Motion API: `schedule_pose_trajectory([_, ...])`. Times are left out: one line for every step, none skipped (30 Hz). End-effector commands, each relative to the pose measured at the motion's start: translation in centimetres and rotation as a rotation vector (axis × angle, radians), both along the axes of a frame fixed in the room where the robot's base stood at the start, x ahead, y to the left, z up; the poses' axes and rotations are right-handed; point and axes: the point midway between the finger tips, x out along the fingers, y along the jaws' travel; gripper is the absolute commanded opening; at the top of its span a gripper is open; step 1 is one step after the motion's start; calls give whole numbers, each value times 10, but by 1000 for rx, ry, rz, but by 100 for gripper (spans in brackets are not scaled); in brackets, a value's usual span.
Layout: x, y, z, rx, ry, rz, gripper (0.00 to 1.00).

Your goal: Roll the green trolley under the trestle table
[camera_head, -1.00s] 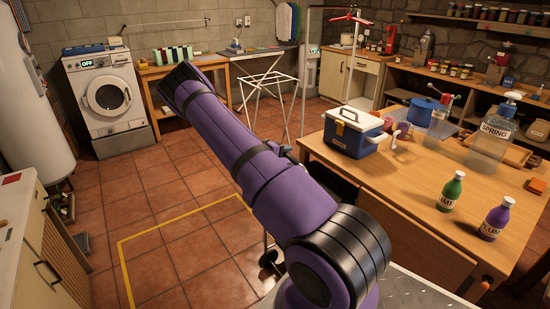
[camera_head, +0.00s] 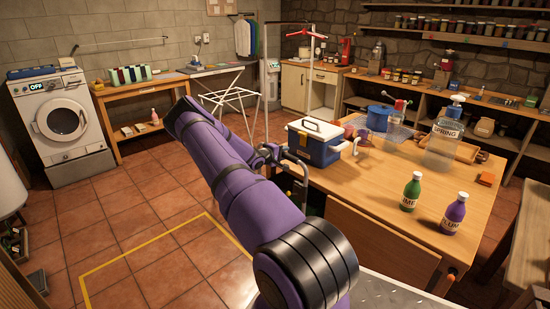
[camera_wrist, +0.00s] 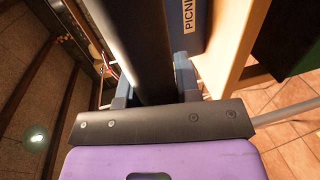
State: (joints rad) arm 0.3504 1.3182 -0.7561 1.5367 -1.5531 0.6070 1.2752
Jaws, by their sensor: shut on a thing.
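The trestle table, a wooden-topped table (camera_head: 375,185), fills the right of the head view. My gripper (camera_head: 268,155) is by its left edge, near the blue picnic box. In the wrist view my gripper (camera_wrist: 155,85) is shut on a dark bar (camera_wrist: 150,45), which looks like the trolley's handle. A grey bent tube (camera_head: 303,172) shows beside the gripper in the head view. The green trolley's body is mostly hidden behind my arm and the table edge. A dark green patch (camera_wrist: 296,45) at the right of the wrist view may be part of it.
On the table stand a blue picnic box (camera_head: 318,145), a green bottle (camera_head: 411,192), a purple bottle (camera_head: 453,214) and a large spring-water bottle (camera_head: 443,135). A yellow line (camera_head: 150,252) marks the tiled floor. The floor at left is clear up to the washing machine (camera_head: 62,122).

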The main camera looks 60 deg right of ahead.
Motion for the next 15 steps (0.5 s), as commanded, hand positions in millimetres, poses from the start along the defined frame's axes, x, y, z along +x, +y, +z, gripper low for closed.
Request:
schedule_pose_trajectory([-4,-9,0,-1,1,-2,0])
schedule_pose_trajectory([-5,-13,0,-1,0,-1,0])
schedule_pose_trajectory([-6,-18,0,-1,-1,-1,0])
schedule_pose_trajectory([-7,-22,0,0,-2,-2,0])
schedule_pose_trajectory([-8,-26,0,-1,-1,-2,0])
schedule_pose_trajectory([-9,-30,0,-1,0,-1,0])
schedule_pose_trajectory([-10,-33,0,-1,0,-1,0])
schedule_pose_trajectory([-11,-35,0,-1,0,-1,0])
schedule_pose_trajectory([-12,-38,0,-1,1,-2,0])
schedule_pose_trajectory([-13,-41,0,-1,0,-1,0])
schedule_pose_trajectory([-13,-42,0,-1,0,-1,0])
schedule_pose_trajectory([-13,-45,0,-1,0,0,0])
schedule_pose_trajectory([-13,-46,0,-1,0,0,0])
schedule_pose_trajectory([-14,-47,0,0,0,0,0])
schedule_pose_trajectory([-14,-48,0,0,0,0,0])
